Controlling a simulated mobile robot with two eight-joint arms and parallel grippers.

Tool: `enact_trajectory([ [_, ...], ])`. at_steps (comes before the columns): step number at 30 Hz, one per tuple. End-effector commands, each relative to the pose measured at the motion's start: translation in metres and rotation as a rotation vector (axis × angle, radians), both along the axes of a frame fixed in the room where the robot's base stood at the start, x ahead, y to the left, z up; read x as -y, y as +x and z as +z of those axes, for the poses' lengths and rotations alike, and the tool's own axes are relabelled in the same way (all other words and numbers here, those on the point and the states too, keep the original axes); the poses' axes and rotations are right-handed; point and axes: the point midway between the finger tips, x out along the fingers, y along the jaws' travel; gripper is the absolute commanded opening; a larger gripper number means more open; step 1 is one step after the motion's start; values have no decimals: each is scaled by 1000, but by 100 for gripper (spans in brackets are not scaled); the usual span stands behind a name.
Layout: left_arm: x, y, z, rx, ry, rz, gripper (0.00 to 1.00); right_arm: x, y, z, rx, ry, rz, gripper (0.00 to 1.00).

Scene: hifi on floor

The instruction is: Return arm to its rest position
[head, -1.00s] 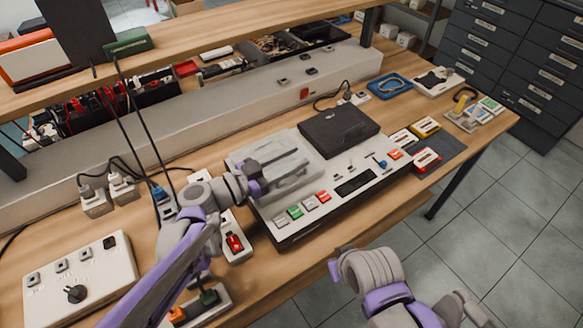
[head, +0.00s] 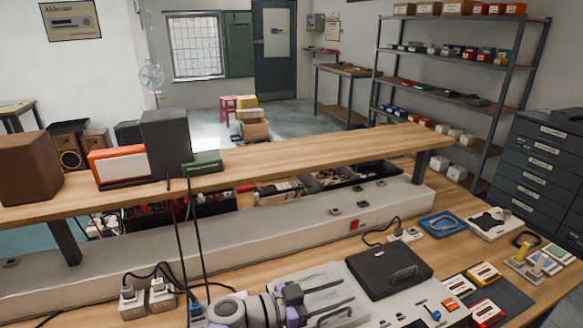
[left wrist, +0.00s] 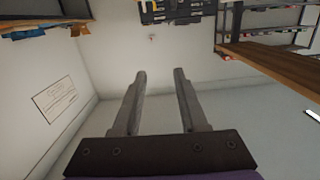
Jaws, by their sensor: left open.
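My left gripper (head: 342,298) is at the bottom of the head view, open and empty. Its grey fingers point right, across the pale left part of the cassette deck (head: 375,312), just left of the deck's raised black lid (head: 390,268). I cannot tell the height between fingers and deck. The left wrist view shows the two fingers (left wrist: 160,75) apart with nothing between them, facing a pale wall. Most of my left arm is below the head view. My right gripper is out of view.
A wooden shelf (head: 270,158) with speakers and boxes runs above the back of the bench. Beside the deck are cassettes (head: 484,274), a blue tray (head: 441,224) and a yellow-handled tool (head: 527,250). White plug boxes with cables (head: 133,301) stand left. Dark drawers (head: 541,170) stand right.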

Motion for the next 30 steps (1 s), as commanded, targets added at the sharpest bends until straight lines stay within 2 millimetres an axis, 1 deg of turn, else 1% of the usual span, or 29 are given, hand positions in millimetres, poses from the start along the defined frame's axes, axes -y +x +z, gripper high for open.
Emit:
enact_trajectory([
  [2, -15, -16, -7, -94, 77, 21, 42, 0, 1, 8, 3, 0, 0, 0],
  [5, -47, -44, -27, -276, 216, 91, 42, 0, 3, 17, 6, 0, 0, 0],
  [6, -63, -56, -37, -356, 276, 138, 42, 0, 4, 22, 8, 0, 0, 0],
  [8, -90, -73, -52, -471, 360, 228, 42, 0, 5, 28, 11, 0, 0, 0],
  [9, -109, -85, -62, -542, 411, 297, 42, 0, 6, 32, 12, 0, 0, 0],
  [11, -139, -103, -75, -641, 481, 415, 42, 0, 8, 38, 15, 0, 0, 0],
  [12, -160, -114, -83, -699, 519, 503, 42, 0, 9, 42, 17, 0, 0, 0],
  [14, -191, -129, -93, -771, 564, 637, 42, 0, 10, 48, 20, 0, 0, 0],
  [15, -210, -139, -98, -807, 586, 726, 42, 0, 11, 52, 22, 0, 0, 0],
  [18, -251, -159, -107, -869, 617, 922, 42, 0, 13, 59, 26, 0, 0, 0],
  [21, -278, -171, -111, -895, 626, 1062, 42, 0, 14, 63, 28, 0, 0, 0],
  [24, -292, -177, -113, -903, 625, 1137, 42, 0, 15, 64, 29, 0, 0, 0],
  [27, -296, -179, -114, -906, 625, 1160, 42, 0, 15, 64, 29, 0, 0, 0],
  [30, -296, -179, -114, -906, 624, 1160, 42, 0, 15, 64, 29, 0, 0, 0],
])
